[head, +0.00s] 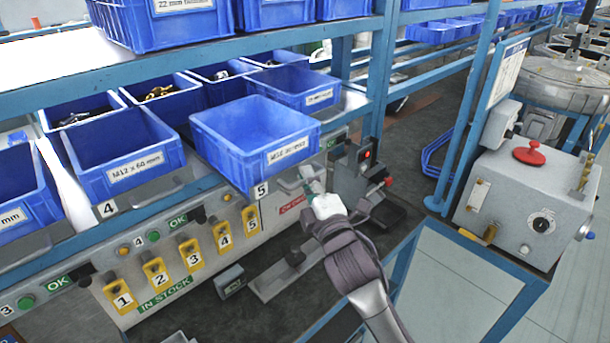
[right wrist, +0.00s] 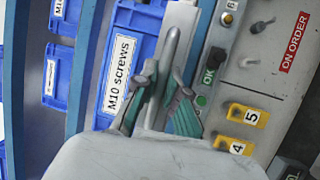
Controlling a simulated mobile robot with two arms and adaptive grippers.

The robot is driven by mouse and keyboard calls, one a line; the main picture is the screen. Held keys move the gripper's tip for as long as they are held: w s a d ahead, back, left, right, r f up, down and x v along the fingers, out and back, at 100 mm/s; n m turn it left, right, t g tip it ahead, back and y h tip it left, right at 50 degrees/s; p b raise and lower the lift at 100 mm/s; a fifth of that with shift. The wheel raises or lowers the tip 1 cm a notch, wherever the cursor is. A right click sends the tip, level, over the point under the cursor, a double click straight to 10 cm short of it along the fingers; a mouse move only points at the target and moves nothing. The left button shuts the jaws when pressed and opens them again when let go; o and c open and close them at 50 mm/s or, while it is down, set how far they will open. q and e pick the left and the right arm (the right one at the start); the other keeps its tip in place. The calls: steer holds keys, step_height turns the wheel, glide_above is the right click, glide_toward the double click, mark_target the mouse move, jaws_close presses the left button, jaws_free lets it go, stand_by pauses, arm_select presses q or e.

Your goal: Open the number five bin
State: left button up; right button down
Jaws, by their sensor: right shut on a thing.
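The blue bin labelled "M10 screws" (head: 225,145) stands on the shelf in the head view, with a white "5" tag (head: 260,191) below its front. It looks empty inside. Its label side also shows in the right wrist view (right wrist: 133,18). My right gripper (head: 309,180) is just right of and below this bin's front corner. In the right wrist view its fingers (right wrist: 160,100) are closed around a slim grey handle-like bar (right wrist: 168,50) beside the bin. The fingers partly hide the bar. My left gripper is not in view.
Another blue bin, "M12 x 60 mm" (head: 125,155), stands to the left. Below are yellow numbered tags (head: 252,218) on the grey panel, green OK lights and a red "ON ORDER" label (right wrist: 293,42). A blue shelf post (head: 378,80) stands right of the bins.

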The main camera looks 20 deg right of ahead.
steer(key=c, duration=1.2)
jaws_free()
steer(key=shift+w, duration=0.1)
steer(key=s+f, duration=0.2)
steer(key=s, duration=1)
steer(key=shift+a, duration=0.35)
steer(key=shift+w+f, duration=0.1)
steer(key=shift+f, duration=0.05)
